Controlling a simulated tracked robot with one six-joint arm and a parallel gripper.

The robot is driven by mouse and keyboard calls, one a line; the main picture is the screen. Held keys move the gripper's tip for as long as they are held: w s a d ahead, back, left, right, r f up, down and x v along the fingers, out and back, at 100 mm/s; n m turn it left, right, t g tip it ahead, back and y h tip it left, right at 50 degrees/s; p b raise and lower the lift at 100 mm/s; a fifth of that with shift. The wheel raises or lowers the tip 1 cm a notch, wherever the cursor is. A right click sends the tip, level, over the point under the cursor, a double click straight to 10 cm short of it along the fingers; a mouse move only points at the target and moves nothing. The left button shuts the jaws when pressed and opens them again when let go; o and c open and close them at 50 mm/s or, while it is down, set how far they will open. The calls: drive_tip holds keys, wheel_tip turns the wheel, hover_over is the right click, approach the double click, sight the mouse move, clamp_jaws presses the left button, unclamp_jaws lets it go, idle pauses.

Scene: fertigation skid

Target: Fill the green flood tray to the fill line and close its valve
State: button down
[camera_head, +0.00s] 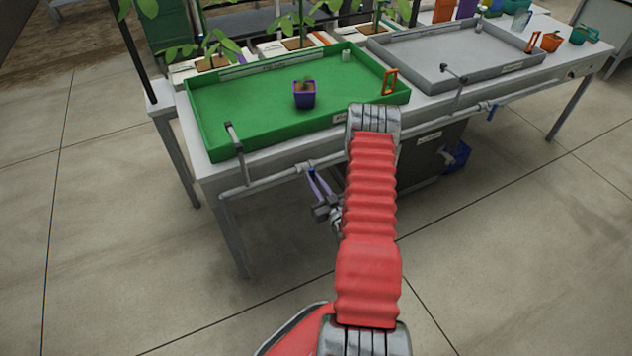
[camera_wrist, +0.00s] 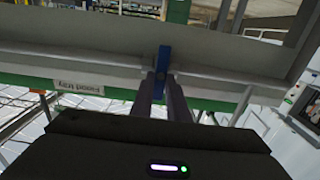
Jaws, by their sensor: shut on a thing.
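The green flood tray (camera_head: 240,105) sits at the left of the bench. Its floor looks plain green; I cannot make out a water level or a fill line. A grey spout (camera_head: 234,135) bends over its near left corner. The blue valve handle (camera_head: 311,172) is on the pipe below the tray's front edge; in the wrist view the handle (camera_wrist: 164,60) stands upright across the pipe's line. My gripper (camera_head: 314,177) has its two dark fingers (camera_wrist: 162,80) closed on this handle. The fingers hide part of the handle. The tray's green edge (camera_wrist: 120,93) also shows in the wrist view.
A purple pot (camera_head: 304,95) with a seedling stands in the green tray. An orange frame (camera_head: 389,82) is at its right side. A grey tray (camera_head: 425,50) with another blue valve handle (camera_head: 491,113) is to the right. The pipe (camera_head: 400,129) runs along the bench front.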

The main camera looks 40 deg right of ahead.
drive_tip(key=shift+d, duration=0.1)
drive_tip(key=shift+n, duration=1.2)
drive_tip(key=shift+a+f+n, duration=0.1)
drive_tip(key=shift+a+n, duration=0.1)
drive_tip(key=shift+n, duration=1.05)
drive_tip(key=shift+a+n, duration=0.15)
drive_tip(key=shift+n, duration=1.1)
drive_tip(key=c, duration=1.7)
unclamp_jaws()
